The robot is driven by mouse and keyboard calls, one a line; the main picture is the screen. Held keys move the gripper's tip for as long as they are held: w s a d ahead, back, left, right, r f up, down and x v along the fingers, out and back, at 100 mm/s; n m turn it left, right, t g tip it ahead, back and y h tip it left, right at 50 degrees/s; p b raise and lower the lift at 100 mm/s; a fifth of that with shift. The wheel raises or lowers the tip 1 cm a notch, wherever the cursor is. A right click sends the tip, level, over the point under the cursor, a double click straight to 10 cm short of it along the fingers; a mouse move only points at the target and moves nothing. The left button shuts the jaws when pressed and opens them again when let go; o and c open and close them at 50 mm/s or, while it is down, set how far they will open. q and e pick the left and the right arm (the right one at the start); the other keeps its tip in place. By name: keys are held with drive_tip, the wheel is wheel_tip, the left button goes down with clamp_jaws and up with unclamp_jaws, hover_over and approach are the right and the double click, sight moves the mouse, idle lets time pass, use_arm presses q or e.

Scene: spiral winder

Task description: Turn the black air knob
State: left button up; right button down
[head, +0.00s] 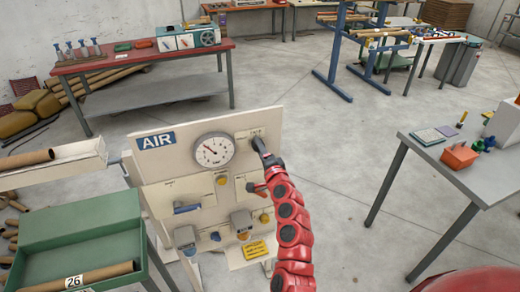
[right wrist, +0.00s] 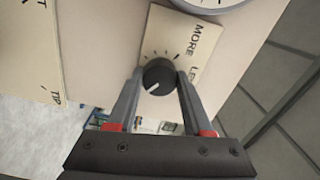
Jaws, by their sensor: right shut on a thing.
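The black air knob (right wrist: 158,77) is on a cream label plate marked MORE and LESS, seen close in the right wrist view. A pale mark shows on its face. My right gripper (right wrist: 157,82) has one finger on each side of the knob and is shut on it. In the head view my red right arm reaches up to the AIR panel (head: 170,170), and the right gripper (head: 268,158) is at the panel's upper right. The knob is mostly hidden there by the gripper. My left gripper is not in view.
A round gauge (head: 214,150) sits just left of the knob. A lever and other controls are lower on the panel. A green tray (head: 80,235) stands at left, and a grey table (head: 470,160) at right. Open floor lies between panel and table.

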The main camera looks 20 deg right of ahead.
drive_tip(key=m, duration=0.4)
drive_tip(key=shift+a+f+m, duration=0.1)
drive_tip(key=shift+m, duration=0.2)
idle(0.3)
drive_tip(key=shift+c, duration=1.5)
unclamp_jaws()
drive_tip(key=shift+p, duration=0.3)
drive_tip(key=shift+s, duration=0.1)
drive_tip(key=s+b, duration=0.4)
drive_tip(key=s, duration=1.3)
drive_tip(key=shift+s+d, duration=0.15)
drive_tip(key=shift+d, duration=0.2)
